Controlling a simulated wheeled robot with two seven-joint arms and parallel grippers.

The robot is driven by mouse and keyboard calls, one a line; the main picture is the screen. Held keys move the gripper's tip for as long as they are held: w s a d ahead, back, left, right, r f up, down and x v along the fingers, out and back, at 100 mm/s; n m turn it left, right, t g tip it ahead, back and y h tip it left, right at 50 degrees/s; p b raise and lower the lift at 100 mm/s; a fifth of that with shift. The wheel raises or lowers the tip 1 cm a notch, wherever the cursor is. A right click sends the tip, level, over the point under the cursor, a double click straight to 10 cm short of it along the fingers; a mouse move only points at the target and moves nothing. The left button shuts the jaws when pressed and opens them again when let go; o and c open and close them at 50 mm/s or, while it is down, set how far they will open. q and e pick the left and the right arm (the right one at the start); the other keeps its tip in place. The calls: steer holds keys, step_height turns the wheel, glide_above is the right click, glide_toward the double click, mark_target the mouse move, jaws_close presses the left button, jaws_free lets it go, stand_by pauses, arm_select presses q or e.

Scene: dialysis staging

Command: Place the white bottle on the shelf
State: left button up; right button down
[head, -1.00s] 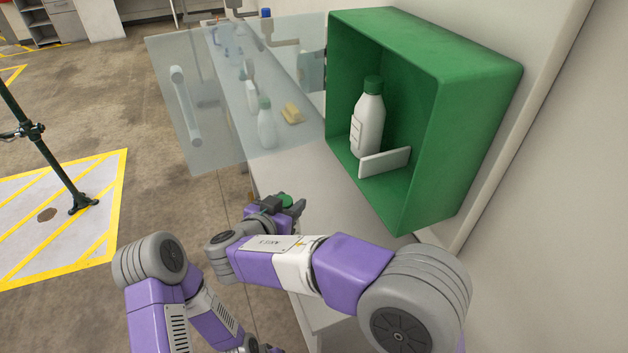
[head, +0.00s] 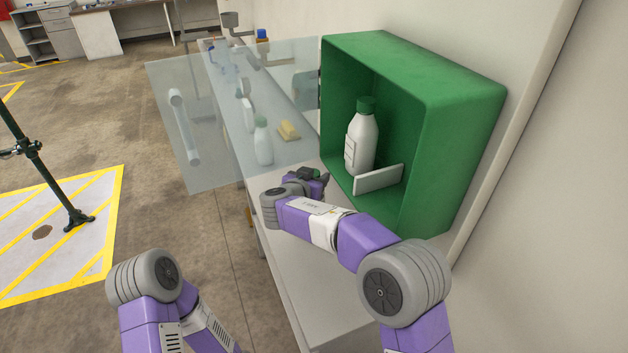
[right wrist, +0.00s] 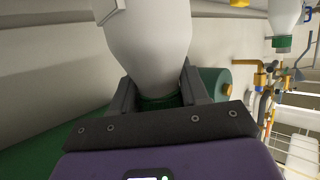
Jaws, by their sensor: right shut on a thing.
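My right gripper (head: 316,178) is shut on the green cap end of a white bottle (right wrist: 150,40), whose pale body extends away from the fingers in the right wrist view. In the head view the gripper and arm hide its body, and only a bit of green shows. The gripper is just left of the open green wall box (head: 455,140), near its lower front edge. Inside that box, another white bottle (head: 362,143) with a green cap stands upright behind a low white plate (head: 378,178). My left gripper is out of view.
A see-through door (head: 205,120) stands swung open left of the box. Through it show a counter with a whitish bottle (head: 263,142) and a yellow sponge-like block (head: 288,131). The near white counter (head: 300,275) is bare. A dark stand (head: 50,175) is on the left.

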steer(key=shift+s+a+f, duration=0.15)
steer(key=shift+f, duration=0.45)
steer(key=shift+b, duration=0.3)
steer(key=c, duration=0.6)
jaws_free()
steer(key=shift+o, duration=0.2)
steer(key=shift+f, duration=0.1)
steer(key=shift+r+p, duration=0.2)
steer(key=shift+p, duration=0.15)
steer(key=v, duration=1.2)
steer(key=shift+f, duration=0.15)
